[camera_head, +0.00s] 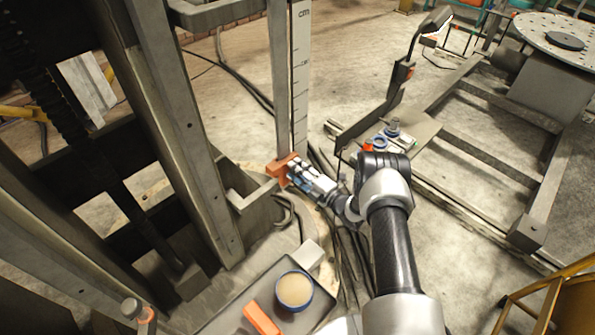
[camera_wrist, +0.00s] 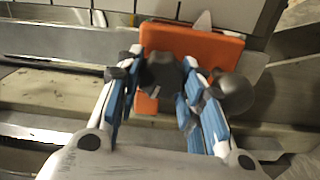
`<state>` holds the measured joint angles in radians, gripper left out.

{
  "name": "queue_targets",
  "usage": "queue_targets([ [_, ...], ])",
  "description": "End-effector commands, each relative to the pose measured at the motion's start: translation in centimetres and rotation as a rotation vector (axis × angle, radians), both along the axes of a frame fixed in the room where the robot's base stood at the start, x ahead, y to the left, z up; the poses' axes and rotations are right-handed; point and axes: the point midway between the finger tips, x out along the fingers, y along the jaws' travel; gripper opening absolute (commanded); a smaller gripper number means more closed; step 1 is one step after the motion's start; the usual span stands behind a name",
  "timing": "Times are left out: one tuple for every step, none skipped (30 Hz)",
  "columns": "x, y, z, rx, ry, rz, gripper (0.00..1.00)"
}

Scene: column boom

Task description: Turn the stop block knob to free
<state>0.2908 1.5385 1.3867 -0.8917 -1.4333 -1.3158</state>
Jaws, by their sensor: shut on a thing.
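The orange stop block (camera_head: 283,168) sits low on the upright rail, beside the scale marked cm. In the wrist view the orange block (camera_wrist: 205,45) fills the upper middle, with a dark knob (camera_wrist: 162,72) on its near face. My gripper (camera_wrist: 162,80) has its blue-padded fingers on either side of the knob and is shut on it. In the head view my gripper (camera_head: 292,172) reaches the block from the right. The fingers hide the knob there. I cannot read any knob marking.
A grey tray (camera_head: 228,316) with a round blue-rimmed tub (camera_head: 294,290) and an orange piece (camera_head: 262,319) lies below. Cables run over the floor beside the rail. A steel frame (camera_head: 500,170) stands at right, and a yellow frame (camera_head: 560,300) at lower right.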

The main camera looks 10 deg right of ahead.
Motion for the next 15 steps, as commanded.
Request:
queue_targets([
  [0.00,-0.03,-0.06,-0.025,-0.015,-0.001,0.11],
  [0.00,-0.03,-0.07,-0.039,-0.025,-0.001,0.11],
  [0.00,-0.03,-0.08,-0.056,-0.036,-0.001,0.11],
  [0.00,-0.03,-0.08,-0.069,-0.045,-0.001,0.11],
  [0.00,-0.04,-0.08,-0.080,-0.052,-0.001,0.11],
  [0.00,-0.04,-0.09,-0.094,-0.061,-0.001,0.11],
  [0.00,-0.04,-0.09,-0.103,-0.067,-0.001,0.11],
  [0.00,-0.04,-0.09,-0.110,-0.072,-0.001,0.11],
  [0.00,-0.04,-0.10,-0.121,-0.080,-0.001,0.11],
  [0.00,-0.04,-0.10,-0.127,-0.084,-0.001,0.11],
  [0.01,-0.05,-0.10,-0.132,-0.087,-0.001,0.11],
  [0.01,-0.05,-0.10,-0.138,-0.091,-0.001,0.11],
  [0.01,-0.05,-0.10,-0.142,-0.094,-0.001,0.11],
  [0.01,-0.05,-0.10,-0.145,-0.096,-0.001,0.11],
  [0.01,-0.05,-0.10,-0.149,-0.098,-0.001,0.11],
])
